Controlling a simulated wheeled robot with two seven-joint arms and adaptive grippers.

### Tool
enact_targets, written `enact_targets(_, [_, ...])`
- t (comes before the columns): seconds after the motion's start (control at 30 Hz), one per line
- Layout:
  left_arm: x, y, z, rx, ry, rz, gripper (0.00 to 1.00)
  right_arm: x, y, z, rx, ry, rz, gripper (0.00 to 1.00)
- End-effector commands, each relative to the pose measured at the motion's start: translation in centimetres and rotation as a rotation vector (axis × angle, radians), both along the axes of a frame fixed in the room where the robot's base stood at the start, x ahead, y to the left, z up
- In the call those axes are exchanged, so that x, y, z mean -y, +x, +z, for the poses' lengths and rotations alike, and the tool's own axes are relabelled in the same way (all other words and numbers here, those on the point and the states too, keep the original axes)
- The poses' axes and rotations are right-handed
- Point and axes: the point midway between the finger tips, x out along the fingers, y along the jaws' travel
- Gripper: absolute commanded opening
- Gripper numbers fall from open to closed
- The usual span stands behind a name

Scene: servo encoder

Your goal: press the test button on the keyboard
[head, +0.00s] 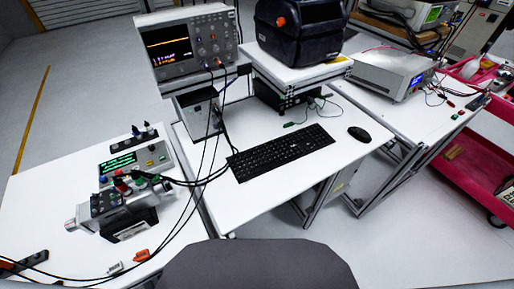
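A black computer keyboard (280,152) lies at an angle on the middle white table. I cannot make out a key marked as a test button on it. On the left table stands a grey test unit (150,158) with a lit green-text display (118,163) and several small coloured buttons and knobs. A motor-like metal part with dark connectors (108,205) sits in front of it, with cables attached. Neither of my grippers is in view.
A black mouse (359,134) lies right of the keyboard. An oscilloscope (190,45) and a dark machine (300,30) stand behind. Black cables (205,180) hang between the left and middle tables. A grey rounded shape (258,266) fills the bottom centre. A red cart (470,160) is at right.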

Motion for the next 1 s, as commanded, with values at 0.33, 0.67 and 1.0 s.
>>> enact_targets(0.33, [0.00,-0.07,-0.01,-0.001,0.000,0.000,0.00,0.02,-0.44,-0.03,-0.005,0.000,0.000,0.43])
enact_targets(0.67, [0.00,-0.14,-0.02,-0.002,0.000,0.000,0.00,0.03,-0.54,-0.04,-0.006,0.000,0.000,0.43])
enact_targets(1.0, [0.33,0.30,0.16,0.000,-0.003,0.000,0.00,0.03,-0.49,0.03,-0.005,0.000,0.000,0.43])
